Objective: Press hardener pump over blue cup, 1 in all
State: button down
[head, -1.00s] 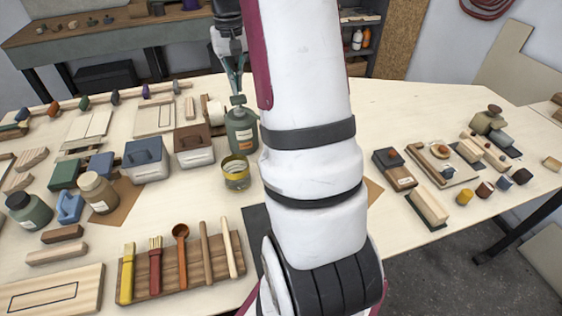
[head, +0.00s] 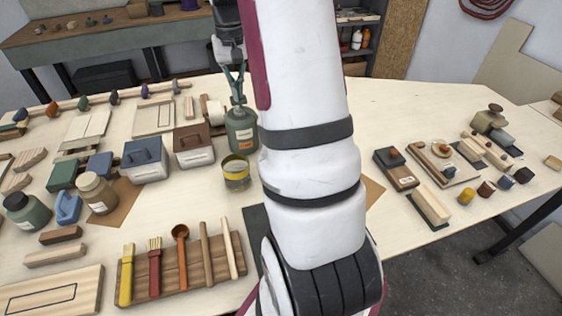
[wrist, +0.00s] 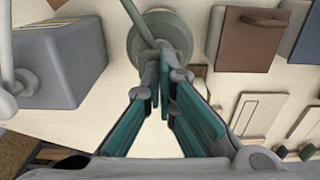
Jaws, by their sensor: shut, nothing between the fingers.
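A green-grey bottle with a pale label and a pump top (head: 241,132) stands upright on the table, left of my arm. My gripper (head: 238,92) is shut and empty, pointing down at the top of this bottle. In the wrist view my fingertips (wrist: 165,75) meet over the pump, and the bottle's round shoulder (wrist: 148,42) shows beyond them. I cannot tell whether they touch the pump. A small cup with a yellow rim (head: 236,173) stands just in front of the bottle.
A brown-lidded bin (head: 193,147) and a blue-lidded bin (head: 146,160) stand left of the bottle. A rack of brushes and sticks (head: 190,265) lies in front. A blue jug (head: 68,208) is at the left.

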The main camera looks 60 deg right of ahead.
jog(key=shift+f, duration=0.55)
jog(key=shift+r, duration=0.15)
jog(key=shift+r+p, duration=0.8)
jog(key=shift+r, duration=0.7)
jog(key=shift+r+p, duration=1.3)
jog(key=shift+r, duration=1.7)
